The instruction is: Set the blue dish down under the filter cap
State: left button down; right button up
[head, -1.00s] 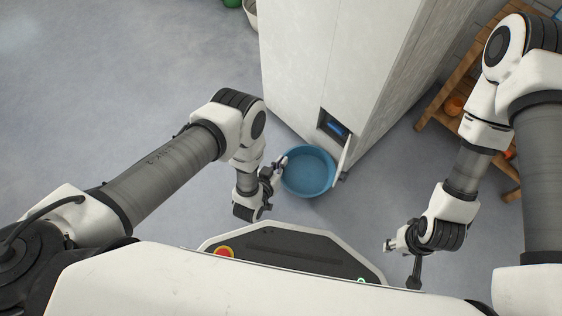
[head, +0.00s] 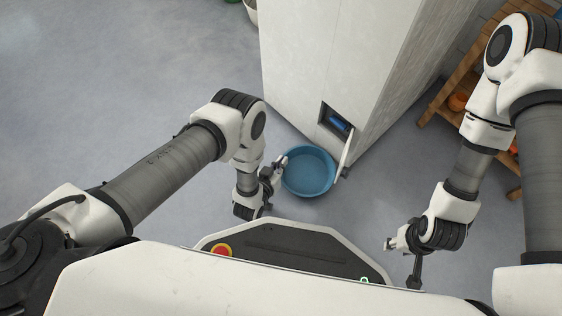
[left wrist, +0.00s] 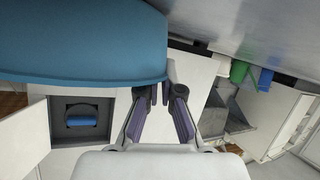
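The blue dish (head: 308,186) is held off to the right of my left gripper (head: 279,165). That gripper is shut on the dish's rim; in the left wrist view the fingertips (left wrist: 164,93) meet at the edge of the dish (left wrist: 75,45). The filter cap (head: 340,123) is blue and sits in a dark recess low in the tall pale cabinet, above and right of the dish. It also shows in the left wrist view (left wrist: 82,122). My right gripper (head: 390,244) is away to the right, holding nothing visible; its finger gap is too small to judge.
The small white hatch door (head: 345,152) stands open beside the dish's right side. The pale cabinet (head: 325,60) rises behind it. A wooden rack (head: 465,75) with orange items stands at the right. Grey floor (head: 120,100) is clear on the left.

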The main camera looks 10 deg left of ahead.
pick_arm(q)
jog(key=shift+a+f+b, duration=0.15)
jog(key=shift+f+b, duration=0.45)
jog(key=shift+b, duration=0.05)
jog(key=c, duration=1.2)
grip_release()
jog(key=shift+c, duration=0.2)
notch_tip(320, 180, up, 11)
